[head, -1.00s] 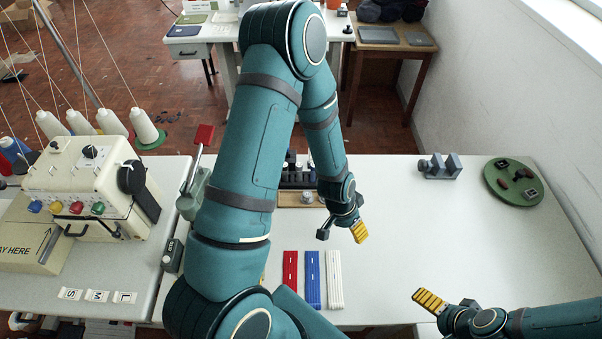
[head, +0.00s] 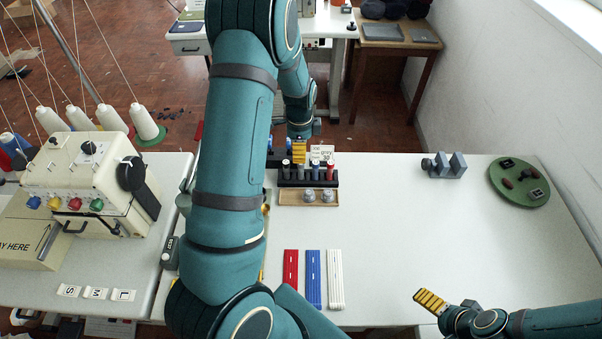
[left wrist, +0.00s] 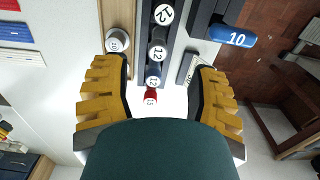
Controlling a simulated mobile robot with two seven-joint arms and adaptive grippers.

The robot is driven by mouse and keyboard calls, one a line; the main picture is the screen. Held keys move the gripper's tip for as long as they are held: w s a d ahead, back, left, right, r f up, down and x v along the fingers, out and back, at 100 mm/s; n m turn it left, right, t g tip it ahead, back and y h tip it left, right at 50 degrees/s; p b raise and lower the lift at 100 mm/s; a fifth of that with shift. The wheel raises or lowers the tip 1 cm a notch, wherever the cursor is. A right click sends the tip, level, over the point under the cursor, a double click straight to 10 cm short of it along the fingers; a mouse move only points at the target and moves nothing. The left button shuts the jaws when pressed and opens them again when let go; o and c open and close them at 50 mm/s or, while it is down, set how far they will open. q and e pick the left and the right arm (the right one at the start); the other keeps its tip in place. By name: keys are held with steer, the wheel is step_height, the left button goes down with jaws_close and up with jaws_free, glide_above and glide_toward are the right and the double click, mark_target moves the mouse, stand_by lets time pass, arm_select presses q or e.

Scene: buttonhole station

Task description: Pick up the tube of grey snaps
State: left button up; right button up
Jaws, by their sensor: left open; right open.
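A dark rack (head: 285,184) holds a row of upright tubes with numbered caps. The grey tube (head: 301,172) appears second from the left, between a black tube (head: 286,168) and a blue tube (head: 315,171); a red tube (head: 330,172) ends the row. My left gripper (head: 299,150) is open and empty at the rack's far side, over the tube tops. My right gripper (head: 430,302) is open and empty at the lower right.
A label card (head: 322,154) reading "grey 30" stands behind the rack. A wooden tray (head: 287,197) with two metal pieces lies in front. Red, blue and white strips (head: 313,278) lie nearer. The right table is mostly clear.

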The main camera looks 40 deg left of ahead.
mark_target(301, 168)
arm_select(q)
steer(key=f, duration=0.8)
steer(key=shift+d+f, duration=0.2)
steer(key=shift+f, duration=0.2)
jaws_close()
